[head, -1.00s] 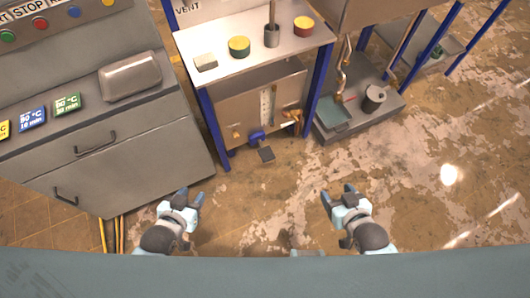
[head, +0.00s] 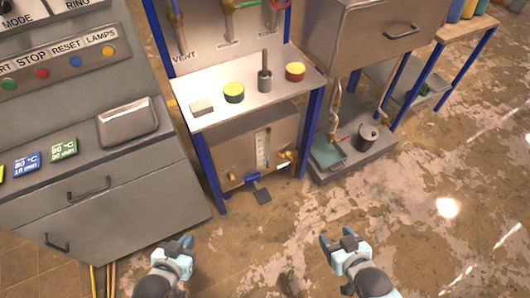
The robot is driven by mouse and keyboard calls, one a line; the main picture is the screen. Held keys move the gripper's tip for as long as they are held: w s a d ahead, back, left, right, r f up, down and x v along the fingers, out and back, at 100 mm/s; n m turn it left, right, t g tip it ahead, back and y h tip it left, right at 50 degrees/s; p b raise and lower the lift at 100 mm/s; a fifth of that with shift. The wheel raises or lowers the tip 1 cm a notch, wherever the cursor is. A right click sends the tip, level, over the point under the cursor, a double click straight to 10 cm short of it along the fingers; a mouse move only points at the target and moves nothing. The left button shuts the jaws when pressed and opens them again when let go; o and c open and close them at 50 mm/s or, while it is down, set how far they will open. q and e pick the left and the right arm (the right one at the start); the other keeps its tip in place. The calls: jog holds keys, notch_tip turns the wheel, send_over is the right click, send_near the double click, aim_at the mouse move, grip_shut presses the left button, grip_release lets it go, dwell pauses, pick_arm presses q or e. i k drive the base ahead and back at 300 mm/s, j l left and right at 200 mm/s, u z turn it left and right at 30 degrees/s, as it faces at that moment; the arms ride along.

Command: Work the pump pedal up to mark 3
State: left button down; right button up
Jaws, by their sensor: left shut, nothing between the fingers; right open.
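The pump pedal (head: 263,196) is a small dark grey plate on a blue bracket (head: 253,180), low at the front of the blue-framed bench, close to the floor. Behind it a pale upright scale (head: 263,148) stands on the metal panel; its marks are too small to read. My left gripper (head: 184,241) is shut and empty, below and left of the pedal in the picture. My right gripper (head: 338,238) is open and empty, below and right of the pedal. Neither touches the pedal.
A grey control cabinet (head: 110,202) with drawers stands at the left. The bench top (head: 213,116) holds a sponge-like block, two round pads and a rod in a holder. A low grey platform (head: 350,168) with a tray and can stands right of the bench. The floor in front is clear.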

aim_at(263, 197)
jog(key=u, duration=0.25)
jog(key=i+l+u, duration=0.15)
jog(key=l+u, duration=0.2)
jog(key=u, duration=0.15)
jog(key=l+u, duration=0.8)
jog(key=l, duration=1.75)
